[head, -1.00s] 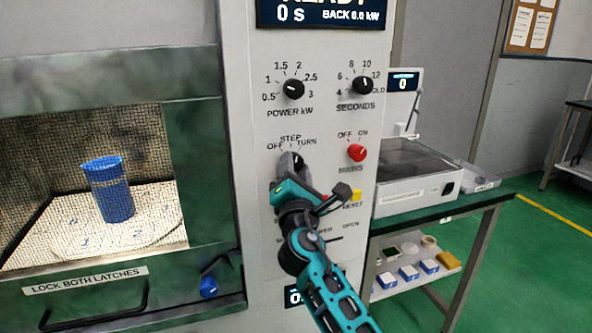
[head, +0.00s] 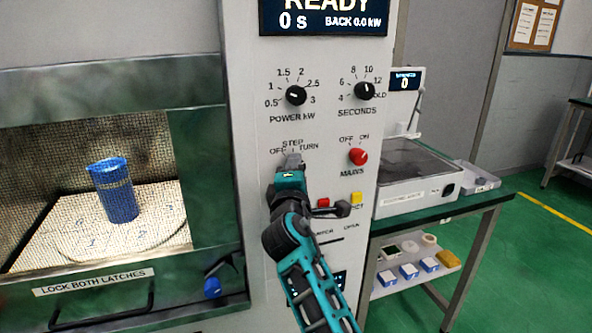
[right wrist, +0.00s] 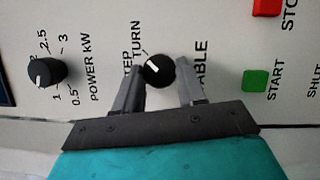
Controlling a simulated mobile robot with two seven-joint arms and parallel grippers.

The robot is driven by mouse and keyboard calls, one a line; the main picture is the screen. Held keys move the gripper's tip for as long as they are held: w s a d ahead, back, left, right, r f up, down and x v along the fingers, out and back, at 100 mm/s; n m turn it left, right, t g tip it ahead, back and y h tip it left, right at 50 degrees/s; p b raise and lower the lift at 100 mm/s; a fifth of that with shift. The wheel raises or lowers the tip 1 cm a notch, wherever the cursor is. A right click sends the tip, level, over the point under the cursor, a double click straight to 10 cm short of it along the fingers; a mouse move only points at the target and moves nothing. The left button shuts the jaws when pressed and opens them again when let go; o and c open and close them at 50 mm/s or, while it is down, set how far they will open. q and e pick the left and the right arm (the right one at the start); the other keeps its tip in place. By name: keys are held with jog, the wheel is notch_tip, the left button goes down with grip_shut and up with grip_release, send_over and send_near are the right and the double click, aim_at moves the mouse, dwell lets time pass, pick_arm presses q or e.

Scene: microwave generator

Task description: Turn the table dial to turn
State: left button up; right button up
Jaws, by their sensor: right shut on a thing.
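The table dial is a small black knob (right wrist: 158,70) with a white mark, on the white control panel (head: 320,120). It shows in the right wrist view between the two grey fingers of my right gripper (right wrist: 160,78), which is shut on it. Its white mark slants towards the TURN label (right wrist: 138,38). In the head view my right gripper (head: 293,160) covers the dial, below the labels OFF, STEP and TURN. My left gripper is not in view.
Above are the power dial (head: 296,95) and seconds dial (head: 365,90). The red mains knob (head: 358,157) is right of my gripper, with a yellow button (head: 356,198) below. A blue cup (head: 114,190) stands in the chamber at left. A side table (head: 485,207) stands at right.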

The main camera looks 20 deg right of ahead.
dwell(0.5)
jog(key=o, duration=1.1)
